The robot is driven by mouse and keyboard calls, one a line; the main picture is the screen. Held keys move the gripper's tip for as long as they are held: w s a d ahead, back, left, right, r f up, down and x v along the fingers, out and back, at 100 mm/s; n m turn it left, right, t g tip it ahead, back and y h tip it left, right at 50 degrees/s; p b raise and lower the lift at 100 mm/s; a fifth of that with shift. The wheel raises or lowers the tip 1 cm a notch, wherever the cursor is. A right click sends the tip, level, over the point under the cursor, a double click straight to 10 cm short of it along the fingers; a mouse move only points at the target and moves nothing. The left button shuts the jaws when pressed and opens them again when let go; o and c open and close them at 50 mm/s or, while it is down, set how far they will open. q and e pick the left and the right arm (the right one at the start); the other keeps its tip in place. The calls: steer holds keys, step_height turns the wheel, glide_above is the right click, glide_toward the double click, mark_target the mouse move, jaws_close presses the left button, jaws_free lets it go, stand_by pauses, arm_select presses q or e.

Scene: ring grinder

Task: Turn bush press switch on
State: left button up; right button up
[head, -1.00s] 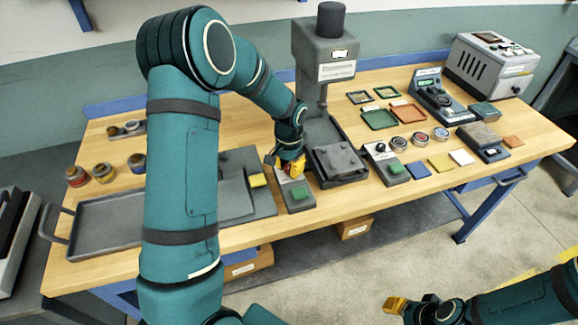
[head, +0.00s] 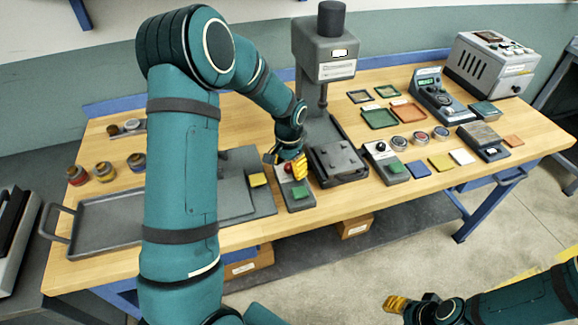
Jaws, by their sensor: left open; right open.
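The grey press (head: 324,62) stands upright at the back middle of the table, with a dark plate base (head: 338,163) below its head. A small grey switch box (head: 298,205) with a green pad (head: 300,193) stands left of the base. A red knob (head: 288,168) shows on the box's back part. My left gripper (head: 300,168) has yellow fingers and is open right over that back part, beside the red knob. I cannot tell whether it touches the knob. My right gripper (head: 394,304) is open and empty, low in front of the table.
A second grey box (head: 385,163) with a black knob and green pad stands right of the press. A grey tray (head: 105,228) and several jars (head: 103,172) are at the left. Coloured tiles (head: 441,162), small trays (head: 379,118) and instruments fill the right side.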

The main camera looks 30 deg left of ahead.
mark_target(289, 166)
arm_select(q)
step_height(289, 166, up, 12)
stand_by(0.5)
steer(key=shift+f, duration=0.1)
stand_by(0.4)
